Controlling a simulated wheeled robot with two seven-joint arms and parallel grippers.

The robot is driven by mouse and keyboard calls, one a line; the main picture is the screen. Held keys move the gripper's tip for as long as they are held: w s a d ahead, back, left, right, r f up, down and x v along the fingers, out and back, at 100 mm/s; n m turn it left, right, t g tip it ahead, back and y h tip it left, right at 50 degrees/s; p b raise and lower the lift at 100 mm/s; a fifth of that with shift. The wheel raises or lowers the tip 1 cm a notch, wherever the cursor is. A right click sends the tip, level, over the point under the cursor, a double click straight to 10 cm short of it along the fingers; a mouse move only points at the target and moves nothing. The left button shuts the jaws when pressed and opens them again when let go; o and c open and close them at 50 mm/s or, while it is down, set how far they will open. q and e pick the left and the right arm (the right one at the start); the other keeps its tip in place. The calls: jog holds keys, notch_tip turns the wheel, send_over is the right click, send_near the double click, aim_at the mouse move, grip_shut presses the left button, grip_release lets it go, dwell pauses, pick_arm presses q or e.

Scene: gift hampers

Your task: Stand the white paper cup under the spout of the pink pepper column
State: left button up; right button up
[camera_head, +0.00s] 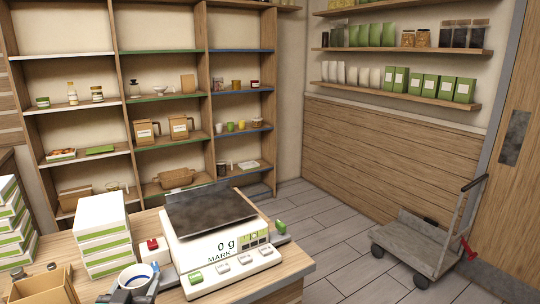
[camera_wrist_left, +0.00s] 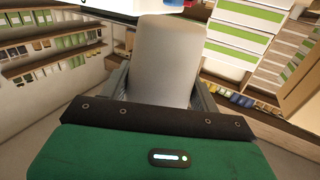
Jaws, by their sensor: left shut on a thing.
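The white paper cup (camera_head: 127,280) is upright at the bottom of the head view, in front of the scale, with its round rim showing and something bluish at its mouth. My left gripper (camera_head: 139,284) is shut on it, with dark finger parts on both sides. In the left wrist view the cup (camera_wrist_left: 165,55) stands as a pale tapered shape between the two grey fingers of the gripper (camera_wrist_left: 163,85). I cannot tell whether the cup touches the counter. The pink pepper column and its spout are not recognisable in either view. My right gripper is not in view.
A white scale (camera_head: 222,262) reading 0 g stands right of the cup. A red-topped box (camera_head: 151,250), stacked white-green boxes (camera_head: 103,235) and an open brown box (camera_head: 42,286) crowd the counter. Shelving (camera_head: 120,100) is behind; a trolley (camera_head: 412,243) stands on the floor at right.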

pick_arm(q)
jog(key=s+d+f+h, duration=0.1)
jog(key=s+d+f, duration=0.7)
jog(key=s+f, duration=0.2)
jog(key=shift+s+d+f+m, duration=0.2)
jog(key=shift+s+f+m, duration=0.1)
jog(key=shift+s+f, duration=0.1)
jog(key=shift+w, duration=0.1)
